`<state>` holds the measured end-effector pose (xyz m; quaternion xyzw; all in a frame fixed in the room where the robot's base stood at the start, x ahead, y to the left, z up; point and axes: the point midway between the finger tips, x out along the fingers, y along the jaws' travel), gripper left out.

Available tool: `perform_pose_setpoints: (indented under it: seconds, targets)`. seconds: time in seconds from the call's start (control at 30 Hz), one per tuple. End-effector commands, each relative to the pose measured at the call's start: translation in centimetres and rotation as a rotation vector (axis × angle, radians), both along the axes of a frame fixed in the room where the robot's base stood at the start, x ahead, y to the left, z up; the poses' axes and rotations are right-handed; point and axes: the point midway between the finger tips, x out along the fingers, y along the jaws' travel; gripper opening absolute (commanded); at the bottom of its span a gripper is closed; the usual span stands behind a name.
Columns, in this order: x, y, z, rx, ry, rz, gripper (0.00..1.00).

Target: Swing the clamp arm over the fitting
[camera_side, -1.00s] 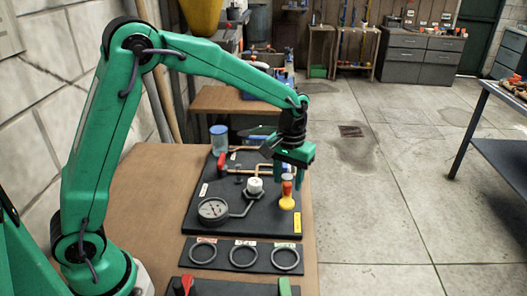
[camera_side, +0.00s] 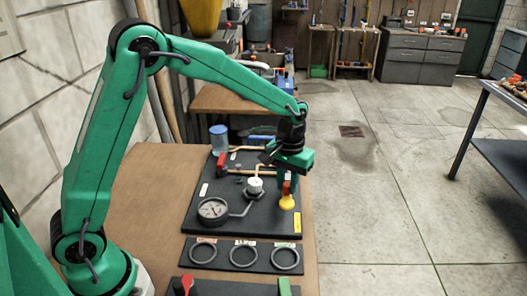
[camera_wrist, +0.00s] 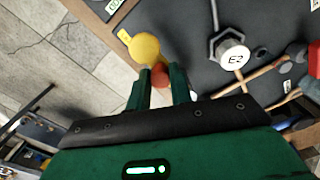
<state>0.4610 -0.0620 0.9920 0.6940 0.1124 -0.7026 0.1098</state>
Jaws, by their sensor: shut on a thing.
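A yellow knob-like part (camera_side: 287,202) with an upright red-orange piece (camera_side: 286,188) stands on the right of the dark board (camera_side: 222,228); I cannot tell for sure that this is the clamp arm. My gripper (camera_side: 287,182) points down over it, shut on the red-orange piece. In the wrist view the red-orange piece (camera_wrist: 160,76) lies between the fingertips (camera_wrist: 160,84), with the yellow part (camera_wrist: 144,46) just beyond. A white-capped fitting on a dark hex base (camera_side: 255,185) stands left of my gripper. Its cap (camera_wrist: 234,56), marked E2, shows uncovered in the wrist view.
A round gauge (camera_side: 213,210) sits front left of the fitting, joined by a pipe. A red-handled valve (camera_side: 221,163) and copper pipes are behind. A strip with three dark rings (camera_side: 243,256) lies in front. The brown bench (camera_side: 140,200) is bare on the left.

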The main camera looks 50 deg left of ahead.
Motion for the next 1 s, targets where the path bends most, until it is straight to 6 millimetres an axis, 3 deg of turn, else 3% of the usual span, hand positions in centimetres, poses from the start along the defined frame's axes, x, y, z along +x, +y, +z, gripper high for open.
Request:
perform_pose_setpoints:
  seconds: [0.47,1.0]
  targets:
    - [-0.6,0.8,0.1,-0.003,-0.007,-0.156,0.0]
    - [-1.8,3.7,0.2,-0.003,-0.021,-0.621,0.0]
